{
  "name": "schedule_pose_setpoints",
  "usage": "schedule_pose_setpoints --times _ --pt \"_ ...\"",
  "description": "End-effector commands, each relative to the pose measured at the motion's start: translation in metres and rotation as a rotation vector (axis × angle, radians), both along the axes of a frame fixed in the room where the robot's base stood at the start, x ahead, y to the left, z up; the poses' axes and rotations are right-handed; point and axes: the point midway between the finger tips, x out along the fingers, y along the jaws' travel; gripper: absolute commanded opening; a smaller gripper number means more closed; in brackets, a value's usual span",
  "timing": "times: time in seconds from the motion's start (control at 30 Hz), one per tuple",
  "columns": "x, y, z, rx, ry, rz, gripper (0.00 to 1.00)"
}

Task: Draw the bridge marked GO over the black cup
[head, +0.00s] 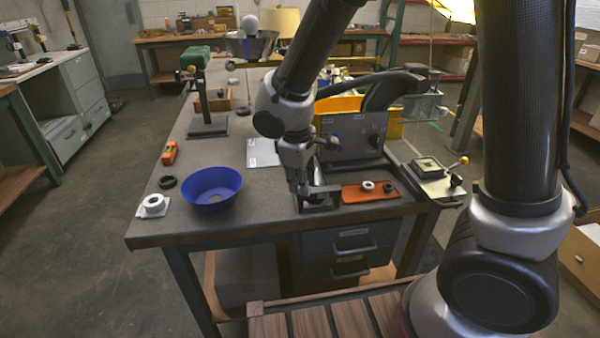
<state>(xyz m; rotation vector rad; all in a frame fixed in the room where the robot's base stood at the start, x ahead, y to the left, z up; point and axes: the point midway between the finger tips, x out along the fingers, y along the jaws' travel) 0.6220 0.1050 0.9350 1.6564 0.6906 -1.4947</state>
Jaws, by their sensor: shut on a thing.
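My gripper (301,186) is low over the front edge of the table, shut on a dark angular piece (324,197) that looks like the bridge. I cannot read a GO mark on it. On the orange-red tray (355,195) just to the right sit a small black cup-like piece (388,188) and a white ring (367,186) to its left. The bridge is left of the tray, apart from the black piece. The gripper fingers partly hide the bridge, and its underside cannot be seen.
A blue bowl (212,187), a black ring (167,182) and a white ring on a plate (153,205) stand at the left. A grey upright panel (350,136) stands behind the tray. A fixture with a lever (434,178) is to the right.

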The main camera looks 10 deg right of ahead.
Motion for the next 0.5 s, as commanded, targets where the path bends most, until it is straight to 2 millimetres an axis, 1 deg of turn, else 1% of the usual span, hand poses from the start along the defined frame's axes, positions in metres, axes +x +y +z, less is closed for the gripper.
schedule_pose_setpoints --times 0.1,0.37,0.4,0.47,0.5 --pt "-0.0074 0.0005 0.0010 0.003 -0.003 0.001 0.00" --pt "-0.0079 0.0001 0.0009 0.002 -0.003 0.000 0.00" --pt "-0.0079 0.0001 0.0009 0.002 -0.003 0.000 0.24" --pt "-0.0078 0.0000 0.0008 0.002 -0.003 0.000 0.34" --pt "-0.0078 -0.0001 0.0007 0.002 -0.003 0.000 0.42"
